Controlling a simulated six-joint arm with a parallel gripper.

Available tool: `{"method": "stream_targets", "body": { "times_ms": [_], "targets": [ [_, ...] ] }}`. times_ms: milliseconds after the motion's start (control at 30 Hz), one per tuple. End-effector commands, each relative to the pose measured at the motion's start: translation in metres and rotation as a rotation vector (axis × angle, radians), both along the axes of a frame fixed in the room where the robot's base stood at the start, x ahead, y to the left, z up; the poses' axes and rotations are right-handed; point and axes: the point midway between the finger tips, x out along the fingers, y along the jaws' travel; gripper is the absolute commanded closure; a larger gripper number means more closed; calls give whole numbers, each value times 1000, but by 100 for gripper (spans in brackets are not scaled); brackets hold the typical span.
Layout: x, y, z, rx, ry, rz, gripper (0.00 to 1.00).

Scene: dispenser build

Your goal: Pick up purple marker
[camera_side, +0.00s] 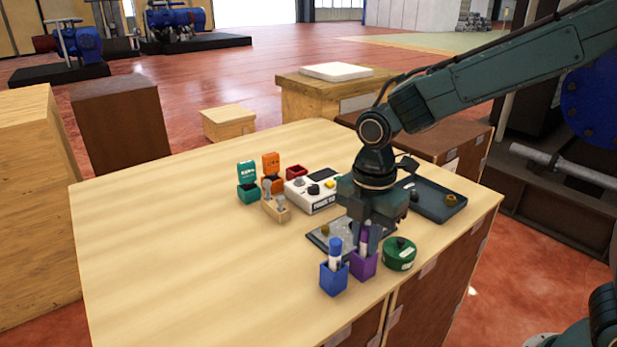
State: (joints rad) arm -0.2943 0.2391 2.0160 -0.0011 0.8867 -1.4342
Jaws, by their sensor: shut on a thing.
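The purple marker (364,241) stands upright in the purple square holder (364,266) near the table's front edge. My gripper (367,240) points down over this holder, with its fingers shut on the marker's upper part. The fingers hide much of the marker. The marker's lower end appears to be still inside the holder, though the rim hides it. A blue holder (333,280) with a blue-capped marker (335,252) stands just left of the purple holder.
A round green container (399,254) stands close on the right. A dark flat plate (322,238) lies behind the holders. A dark tray (440,202), a white device (312,193), and green (248,184) and orange (271,172) items stand farther back. The table's left side is clear.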

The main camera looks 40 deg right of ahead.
Motion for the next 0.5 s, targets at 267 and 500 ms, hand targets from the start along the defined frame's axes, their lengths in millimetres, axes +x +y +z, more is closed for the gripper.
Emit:
{"method": "stream_targets", "body": {
  "times_ms": [267,500],
  "targets": [
    [0,0,6,0,-2,0,100],
    [1,0,31,2,-5,0,100]
  ]
}}
